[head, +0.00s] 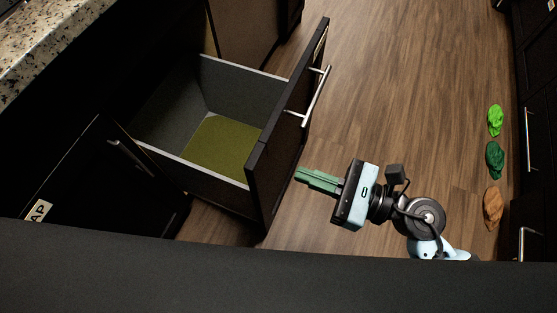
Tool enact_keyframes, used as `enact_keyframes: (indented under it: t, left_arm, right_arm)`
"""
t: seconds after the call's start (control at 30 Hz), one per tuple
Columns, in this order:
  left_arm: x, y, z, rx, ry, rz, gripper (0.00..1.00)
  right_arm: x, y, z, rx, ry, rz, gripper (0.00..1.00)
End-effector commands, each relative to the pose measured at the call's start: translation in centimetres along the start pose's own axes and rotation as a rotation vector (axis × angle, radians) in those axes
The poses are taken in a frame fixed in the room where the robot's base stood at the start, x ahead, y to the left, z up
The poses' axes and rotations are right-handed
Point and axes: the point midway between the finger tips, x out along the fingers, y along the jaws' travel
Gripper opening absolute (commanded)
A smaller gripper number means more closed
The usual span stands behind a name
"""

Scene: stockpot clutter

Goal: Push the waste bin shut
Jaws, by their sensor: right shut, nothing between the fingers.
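The waste bin (287,117) is a dark pull-out drawer standing open from the cabinet at the left. Its grey walls and olive-green floor (222,146) show, and it looks empty. A silver bar handle (317,97) is on its front panel. My right gripper (299,174) is shut and empty, with its green fingers pointing left towards the lower part of the front panel. A small gap seems to lie between the fingertips and the panel. My left gripper is not in view.
A speckled stone counter (45,45) is at the upper left. A cabinet door with a handle (130,155) and a label is at the lower left. Light green, dark green and brown lumps (494,160) lie near the right cabinets. The wooden floor (400,90) between is clear.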

Motion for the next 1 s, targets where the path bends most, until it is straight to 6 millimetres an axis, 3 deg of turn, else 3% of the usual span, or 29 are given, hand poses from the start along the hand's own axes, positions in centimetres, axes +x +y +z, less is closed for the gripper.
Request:
enact_keyframes:
  t: [0.2, 0.4, 1.0]
  left_arm:
    - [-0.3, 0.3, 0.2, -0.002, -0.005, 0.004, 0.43]
    - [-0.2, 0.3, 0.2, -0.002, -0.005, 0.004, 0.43]
    - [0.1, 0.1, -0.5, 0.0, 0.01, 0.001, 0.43]
  right_arm:
    - [3.8, -0.1, 0.1, 0.001, -0.003, -0.001, 0.0]
    - [5.8, -0.1, 0.0, 0.001, -0.002, -0.001, 0.0]
    - [6.3, -0.1, 0.0, 0.001, 0.0, -0.001, 0.0]
